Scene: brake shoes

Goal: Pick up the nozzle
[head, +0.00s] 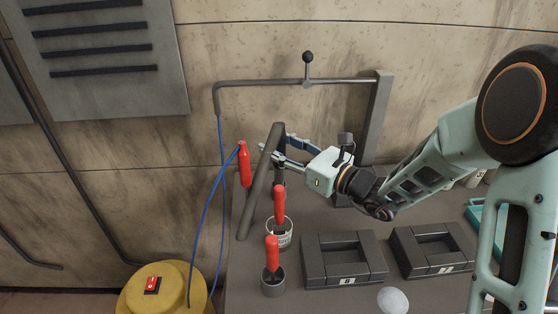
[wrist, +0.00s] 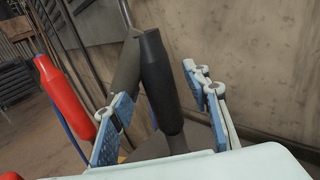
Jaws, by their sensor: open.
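The nozzle appears to be the red piece (head: 245,164) with a blue hose, at the left side of a slanted grey bar (head: 252,208). A red body (wrist: 65,95), likely the same piece, shows at the left of the wrist view, outside the fingers. My gripper (head: 275,148) is open near the top of the bar, to the right of the red piece. In the wrist view my gripper (wrist: 160,90) has its blue-padded fingers apart, with a black handle (wrist: 160,80) showing between them. I cannot tell whether either finger touches it.
Two red-handled tools stand upright in cups, one farther (head: 280,203) and one nearer (head: 272,252). Dark block fixtures (head: 343,272) and a white disc (head: 393,300) are on the table. A pipe frame (head: 290,82) rises behind. A yellow drum (head: 130,300) stands left.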

